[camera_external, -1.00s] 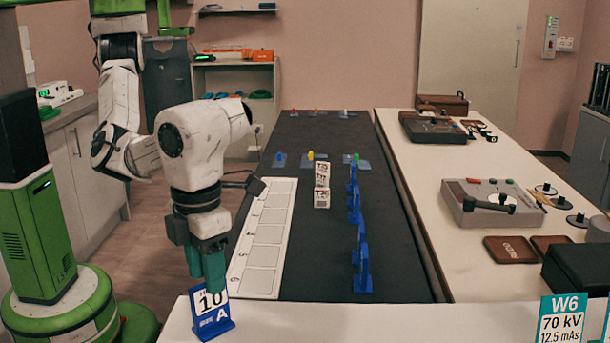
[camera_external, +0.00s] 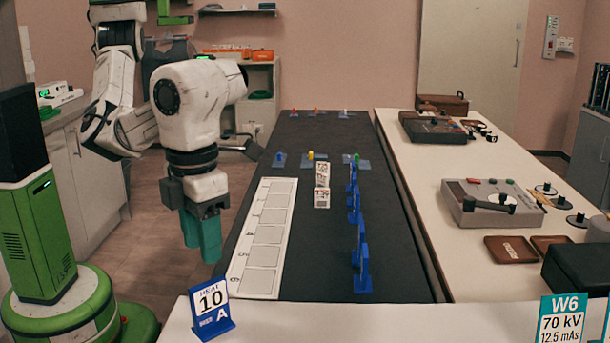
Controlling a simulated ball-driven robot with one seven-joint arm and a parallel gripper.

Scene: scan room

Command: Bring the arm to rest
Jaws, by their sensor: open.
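My gripper (camera_external: 202,252) hangs from my white arm (camera_external: 195,110) with its teal fingers pointing down. It is open, and I see nothing between the fingers. It is in the air left of the white strip of numbered squares (camera_external: 263,235) on the dark table.
A light table (camera_external: 425,200) at right bears a control box (camera_external: 490,205). A cabinet (camera_external: 88,170) stands at left.

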